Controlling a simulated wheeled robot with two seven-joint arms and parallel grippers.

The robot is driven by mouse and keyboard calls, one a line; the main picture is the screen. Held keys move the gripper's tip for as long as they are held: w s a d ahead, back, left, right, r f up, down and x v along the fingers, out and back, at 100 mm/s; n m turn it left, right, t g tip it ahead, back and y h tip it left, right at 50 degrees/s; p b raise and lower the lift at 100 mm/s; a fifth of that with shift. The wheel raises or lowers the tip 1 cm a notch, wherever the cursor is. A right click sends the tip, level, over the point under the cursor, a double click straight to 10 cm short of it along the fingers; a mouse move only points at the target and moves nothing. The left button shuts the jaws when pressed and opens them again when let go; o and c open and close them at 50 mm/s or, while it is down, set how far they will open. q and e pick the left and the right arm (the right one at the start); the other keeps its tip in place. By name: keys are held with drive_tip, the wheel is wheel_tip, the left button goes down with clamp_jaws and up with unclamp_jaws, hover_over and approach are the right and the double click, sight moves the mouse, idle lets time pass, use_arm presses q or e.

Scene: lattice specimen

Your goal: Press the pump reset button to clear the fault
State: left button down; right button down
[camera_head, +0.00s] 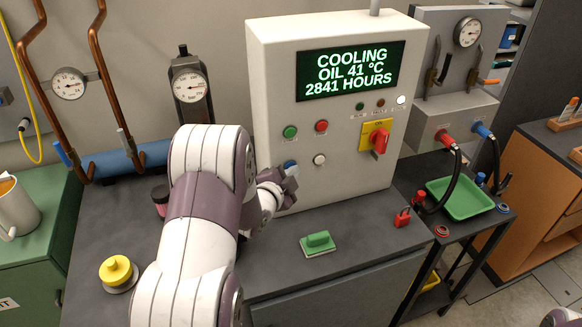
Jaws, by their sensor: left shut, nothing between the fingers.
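The pump control box (270,80) stands upright on the dark bench. Its display (350,72) reads "COOLING OIL 41 °C 2841 HOURS" in green-white letters. On its front are a green button (290,132), a red button (321,126), a white button (319,159) and a blue button (290,165), partly hidden. My left gripper (290,178) is shut and empty, with its tip at or just in front of the blue button; I cannot tell whether they touch. No label naming a reset button is readable. My right gripper is out of view.
A red rotary switch (379,139) on a yellow plate sits right of the buttons. A white lamp (401,99) glows beside two dim ones. A green-handled block (318,243), red padlock (402,217) and yellow knob (118,271) rest on the bench. A green tray (460,199) stands right.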

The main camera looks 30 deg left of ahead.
use_arm(q)
drive_tip(key=shift+d, duration=0.1)
drive_tip(key=shift+s+d, duration=0.5)
drive_tip(key=s+d, duration=0.3)
drive_tip(key=shift+s+d+b, duration=0.15)
drive_tip(key=shift+d+b, duration=0.15)
drive_tip(key=shift+d, duration=0.1)
idle(0.7)
